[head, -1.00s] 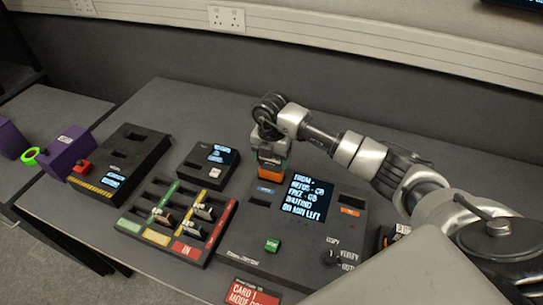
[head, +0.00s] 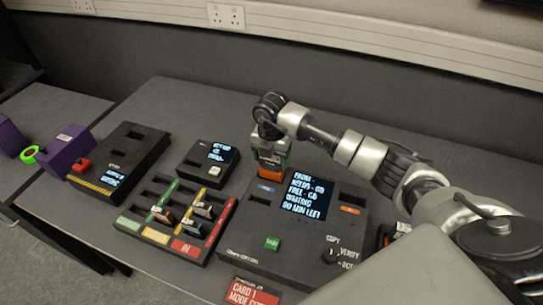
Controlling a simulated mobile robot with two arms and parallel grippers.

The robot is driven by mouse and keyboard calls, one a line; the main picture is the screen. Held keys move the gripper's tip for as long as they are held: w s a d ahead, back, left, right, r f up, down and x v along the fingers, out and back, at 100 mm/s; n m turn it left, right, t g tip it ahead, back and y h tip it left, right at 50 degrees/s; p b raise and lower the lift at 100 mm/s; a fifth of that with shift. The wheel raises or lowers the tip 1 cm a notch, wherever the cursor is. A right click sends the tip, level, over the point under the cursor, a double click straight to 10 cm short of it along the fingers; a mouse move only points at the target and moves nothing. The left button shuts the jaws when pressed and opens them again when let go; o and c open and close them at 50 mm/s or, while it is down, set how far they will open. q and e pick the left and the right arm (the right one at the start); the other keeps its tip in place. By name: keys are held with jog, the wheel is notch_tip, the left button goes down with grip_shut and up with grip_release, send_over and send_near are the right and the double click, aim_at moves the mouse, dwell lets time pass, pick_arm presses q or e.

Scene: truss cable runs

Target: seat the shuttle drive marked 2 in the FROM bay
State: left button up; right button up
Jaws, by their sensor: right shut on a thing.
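My right gripper (head: 270,142) points down at the back left of the dark copy station (head: 240,247). It is shut on an orange-and-grey shuttle drive (head: 271,169), whose mark I cannot read. The drive is upright, right above the bay with the blue label (head: 266,188), taken as the FROM bay. I cannot tell whether its lower end is inside the slot. The station's screen (head: 308,194) shows text, with a top line that seems to read FROM. My left gripper is not in view.
A card tray (head: 129,228) with coloured lanes and several cards stands left of the station. Behind it is a small screen box (head: 191,163). A black unit (head: 146,152) and a purple box (head: 68,150) are further left. A red card sign (head: 251,292) lies in front.

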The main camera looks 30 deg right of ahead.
aim_at(271, 165)
jog(key=shift+f+b, duration=1.1)
jog(key=shift+f, duration=0.5)
dwell(1.1)
jog(key=o, duration=1.1)
jog(key=shift+r+p, duration=2.85)
jog(key=shift+r, duration=0.9)
jog(key=shift+f, duration=0.1)
